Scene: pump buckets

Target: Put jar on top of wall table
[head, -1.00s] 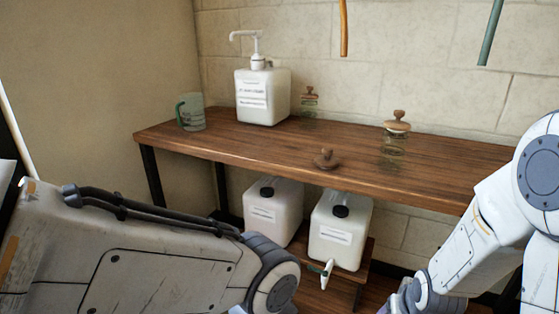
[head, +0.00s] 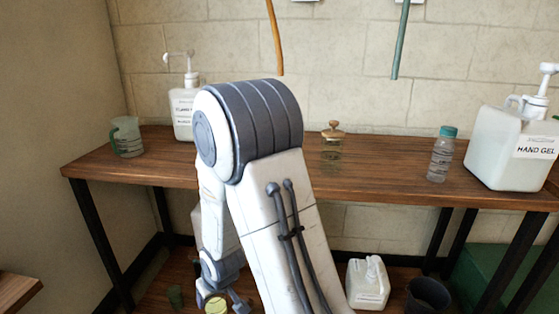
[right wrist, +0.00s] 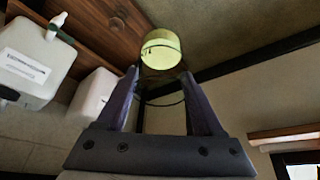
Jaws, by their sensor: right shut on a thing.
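The wall table (head: 385,178) is a long wooden top on dark legs against the brick wall. My right gripper (head: 228,299) is low in front of the table, below its top, at the end of my bent arm. It is shut on a jar (head: 216,305) with a yellow-green end; the jar also shows between the fingers in the right wrist view (right wrist: 161,48). Another glass jar (head: 332,144) with a brownish knobbed lid stands upright on the table. My arm hides part of the table top. My left gripper is not in view.
On the table stand a mug (head: 127,137), a white pump bucket (head: 184,112), a teal-capped bottle (head: 441,155) and a hand gel bucket (head: 500,152). Free room lies around the lidded jar. Below are a white container (head: 367,284) and a dark bin (head: 428,296).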

